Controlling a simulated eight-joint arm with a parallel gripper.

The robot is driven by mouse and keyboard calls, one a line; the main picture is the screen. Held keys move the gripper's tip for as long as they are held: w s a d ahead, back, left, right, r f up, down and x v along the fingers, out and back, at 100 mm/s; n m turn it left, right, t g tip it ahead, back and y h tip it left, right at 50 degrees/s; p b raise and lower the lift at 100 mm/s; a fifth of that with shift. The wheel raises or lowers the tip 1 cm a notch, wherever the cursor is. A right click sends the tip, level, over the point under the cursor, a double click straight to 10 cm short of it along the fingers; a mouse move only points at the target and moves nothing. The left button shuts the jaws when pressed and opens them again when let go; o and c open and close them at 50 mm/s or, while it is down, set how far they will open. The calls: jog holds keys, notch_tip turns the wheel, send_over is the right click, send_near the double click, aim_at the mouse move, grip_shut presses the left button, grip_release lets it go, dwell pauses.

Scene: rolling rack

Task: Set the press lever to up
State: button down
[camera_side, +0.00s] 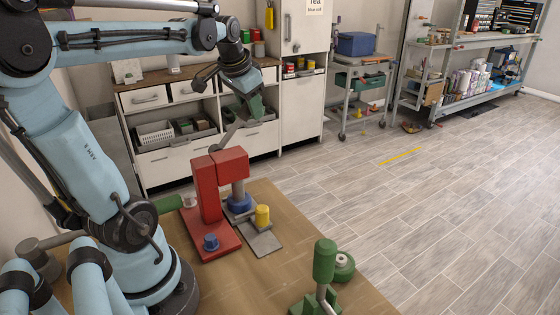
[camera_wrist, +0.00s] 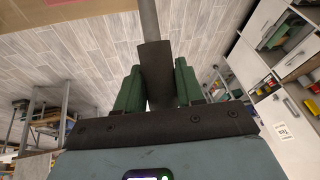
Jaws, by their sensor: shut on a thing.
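The red press (camera_side: 207,190) stands on a red base on the brown table. Its grey lever (camera_side: 228,136) slants up and to the right from the top of the press to my gripper (camera_side: 254,104). In the wrist view the lever (camera_wrist: 155,65), with a wide dark grip, runs between the two green fingers of my gripper (camera_wrist: 158,85). The fingers are shut on the dark grip. The lever's far end is hidden behind the fingers in the side view.
A yellow cylinder (camera_side: 262,215) stands on a grey plate beside the press. A blue knob (camera_side: 210,242) is on the red base. A green-handled device (camera_side: 325,262) is at the table's front right. White cabinets (camera_side: 175,160) stand behind; the floor at right is mostly clear.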

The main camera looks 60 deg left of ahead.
aim_at(238, 112)
jog(key=shift+s+r, duration=0.1)
jog(key=shift+s+r+t, duration=0.45)
jog(key=shift+s+t, duration=0.2)
jog(key=shift+s, duration=0.05)
jog(key=shift+s+r+t, duration=0.45)
jog(key=shift+s+t, duration=0.2)
jog(key=shift+s, duration=0.05)
jog(key=shift+s+r+n+t, duration=0.15)
jog(key=shift+s+r+t, duration=0.1)
jog(key=shift+s+t, duration=0.4)
jog(key=shift+s+r+n+t, duration=0.1)
jog(key=shift+s+r+t, duration=0.15)
jog(key=shift+s+t, duration=0.35)
jog(key=shift+s+r+n+t, duration=0.15)
jog(key=shift+s+r+t, duration=0.1)
jog(key=shift+s+t, duration=0.35)
jog(key=c, duration=0.8)
grip_release()
jog(key=shift+r, duration=0.1)
